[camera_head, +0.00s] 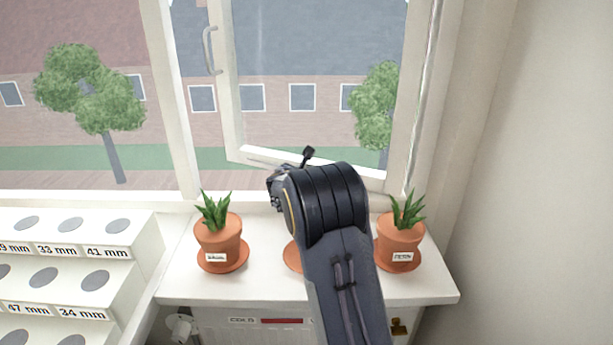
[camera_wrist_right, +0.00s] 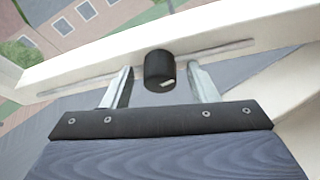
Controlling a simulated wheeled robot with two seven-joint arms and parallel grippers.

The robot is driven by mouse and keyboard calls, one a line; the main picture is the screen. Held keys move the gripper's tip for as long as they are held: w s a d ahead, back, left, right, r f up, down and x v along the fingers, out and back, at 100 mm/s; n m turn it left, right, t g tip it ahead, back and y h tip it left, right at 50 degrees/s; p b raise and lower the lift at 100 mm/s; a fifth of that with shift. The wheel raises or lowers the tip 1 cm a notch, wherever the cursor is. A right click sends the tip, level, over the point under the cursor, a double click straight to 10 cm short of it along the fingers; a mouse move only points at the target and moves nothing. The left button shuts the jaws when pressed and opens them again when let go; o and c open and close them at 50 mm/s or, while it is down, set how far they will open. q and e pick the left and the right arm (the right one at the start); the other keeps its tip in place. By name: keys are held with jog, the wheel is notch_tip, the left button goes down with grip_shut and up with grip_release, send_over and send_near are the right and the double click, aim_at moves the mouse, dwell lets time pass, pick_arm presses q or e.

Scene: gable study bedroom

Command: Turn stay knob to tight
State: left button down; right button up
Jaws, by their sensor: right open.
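The stay knob (camera_wrist_right: 159,66) is a short black cylinder with a small pale mark on its lower edge. In the right wrist view it stands in front of the pale window rail (camera_wrist_right: 90,70), which carries a thin grey bar (camera_wrist_right: 205,50). My right gripper (camera_wrist_right: 160,78) is open, with one metal finger on each side of the knob and a visible gap at both sides. In the head view my right arm covers this area, and I cannot make out the knob or the fingertips there. My left gripper is not in view.
The window sash (camera_head: 315,167) stands open above the sill (camera_head: 440,286). Potted plants stand left (camera_head: 219,238) and right (camera_head: 399,240) of my arm. A terracotta saucer (camera_head: 291,257) is partly hidden behind it. A white stepped rack (camera_head: 120,226) with labelled holes is at the left.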

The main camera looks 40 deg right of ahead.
jog(key=v, duration=0.8)
jog(key=shift+d, duration=0.1)
